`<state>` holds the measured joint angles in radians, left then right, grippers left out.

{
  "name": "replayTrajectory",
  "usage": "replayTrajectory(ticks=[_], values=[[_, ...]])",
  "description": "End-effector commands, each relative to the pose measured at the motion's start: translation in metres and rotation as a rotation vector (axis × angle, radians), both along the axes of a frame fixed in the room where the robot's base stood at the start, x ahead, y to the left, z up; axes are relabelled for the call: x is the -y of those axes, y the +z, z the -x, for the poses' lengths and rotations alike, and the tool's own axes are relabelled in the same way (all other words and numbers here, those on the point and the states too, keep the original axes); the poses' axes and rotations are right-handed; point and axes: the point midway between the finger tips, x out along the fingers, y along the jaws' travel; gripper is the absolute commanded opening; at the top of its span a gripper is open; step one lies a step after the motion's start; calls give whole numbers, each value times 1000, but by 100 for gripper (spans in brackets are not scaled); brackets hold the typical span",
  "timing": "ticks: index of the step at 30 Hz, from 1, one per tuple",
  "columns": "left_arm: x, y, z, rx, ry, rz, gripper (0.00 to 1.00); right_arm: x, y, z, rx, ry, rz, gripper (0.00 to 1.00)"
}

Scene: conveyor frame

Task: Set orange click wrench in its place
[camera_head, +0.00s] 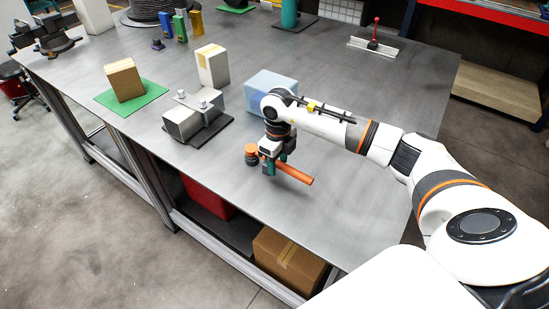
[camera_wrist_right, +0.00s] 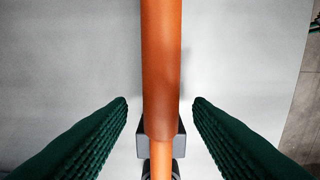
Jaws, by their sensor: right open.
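The orange click wrench (camera_head: 297,175) is near the front edge of the metal table, partly hidden by my right gripper. A round orange part (camera_head: 252,150) shows on the other side of the gripper. My right gripper (camera_head: 274,168) is at the wrench from above. In the right wrist view, the orange shaft (camera_wrist_right: 161,70) runs between the two green ridged fingers (camera_wrist_right: 160,103), with a gap on each side. The gripper is open. A dark grey block (camera_wrist_right: 142,140) shows beneath the shaft. The wrench's place cannot be made out. My left gripper is not in view.
A translucent blue box (camera_head: 270,86) stands behind my right forearm. A grey metal fixture (camera_head: 186,116) on a dark plate is to the left. A cardboard box (camera_head: 124,80) stands on a green mat (camera_head: 146,101). The table right of my arm is mostly bare.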

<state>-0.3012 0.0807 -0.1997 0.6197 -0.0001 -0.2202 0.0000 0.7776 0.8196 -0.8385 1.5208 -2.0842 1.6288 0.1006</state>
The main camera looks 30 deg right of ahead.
Motion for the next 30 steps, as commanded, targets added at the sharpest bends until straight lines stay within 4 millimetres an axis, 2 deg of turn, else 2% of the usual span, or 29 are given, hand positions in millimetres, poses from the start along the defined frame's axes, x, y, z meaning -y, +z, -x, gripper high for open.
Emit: replayTrajectory(ticks=[4,10,19,30], values=[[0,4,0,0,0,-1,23,-1,-11,0,0,2,0,46],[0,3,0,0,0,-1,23,-1,-13,0,1,2,0,46],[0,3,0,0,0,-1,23,-1,-12,0,1,2,0,0],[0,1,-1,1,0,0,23,0,-6,-1,4,1,-1,0]])
